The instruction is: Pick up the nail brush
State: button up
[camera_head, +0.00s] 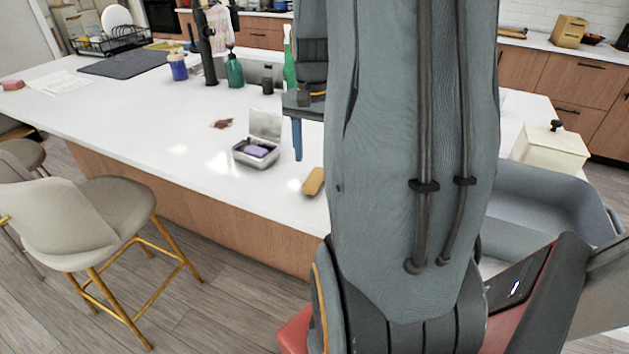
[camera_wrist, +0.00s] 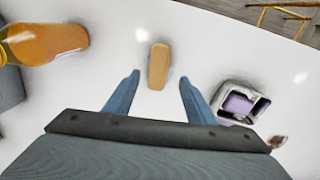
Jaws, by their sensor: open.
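A small tan, rounded oblong block (camera_head: 314,181), which looks like the nail brush, lies on the white countertop near its front edge. In the wrist view the same tan block (camera_wrist: 158,62) lies ahead of and between my fingertips, seen from above. My gripper (camera_wrist: 159,79) is open and empty, with its two blue fingers apart. In the head view one blue finger of my gripper (camera_head: 297,140) shows above the counter, behind and left of the block. My arm hides the rest of the gripper. Any bristles are not visible.
An open metal tin (camera_head: 240,155) with a purple bar stands left of the block. A dark reddish flat item (camera_head: 222,124) lies behind it. An amber object (camera_wrist: 45,43) lies at the wrist view's upper left. A green bottle (camera_head: 235,71) stands farther back. Stools stand in front.

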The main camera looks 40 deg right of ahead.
aim_at(315, 177)
jog(key=shift+s+f+p, duration=0.2)
jog(key=shift+f+p, duration=0.75)
jog(key=shift+f, duration=1.95)
jog(key=shift+c, duration=0.3)
jog(key=c, duration=1.1)
